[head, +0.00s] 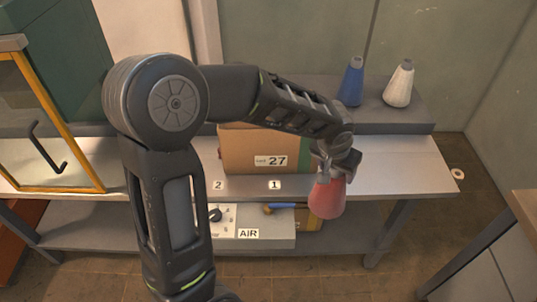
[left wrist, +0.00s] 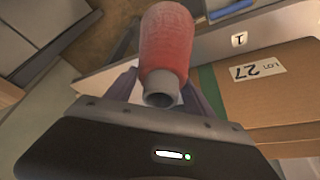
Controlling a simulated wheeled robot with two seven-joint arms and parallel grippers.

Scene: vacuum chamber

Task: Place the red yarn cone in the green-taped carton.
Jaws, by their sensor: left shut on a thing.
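The red yarn cone (head: 327,198) hangs from my left gripper (head: 335,163), in front of the table's front edge. In the left wrist view the red cone (left wrist: 167,45) sits between the fingers, its grey tip toward the palm. The left gripper (left wrist: 163,88) is shut on it. The carton (head: 245,150) with a "LOT 27" label and a green tape strip stands on the table behind my left arm. In the left wrist view the carton (left wrist: 270,105) is to the right of the cone. Its top is partly hidden by my arm. My right gripper is not in view.
A blue cone (head: 351,82) and a white cone (head: 399,84) stand on a grey raised shelf (head: 420,115) behind the table. The white tabletop (head: 400,181) right of the carton is clear. A lower shelf holds an AIR panel (head: 248,233). A glass-doored cabinet (head: 40,140) stands at left.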

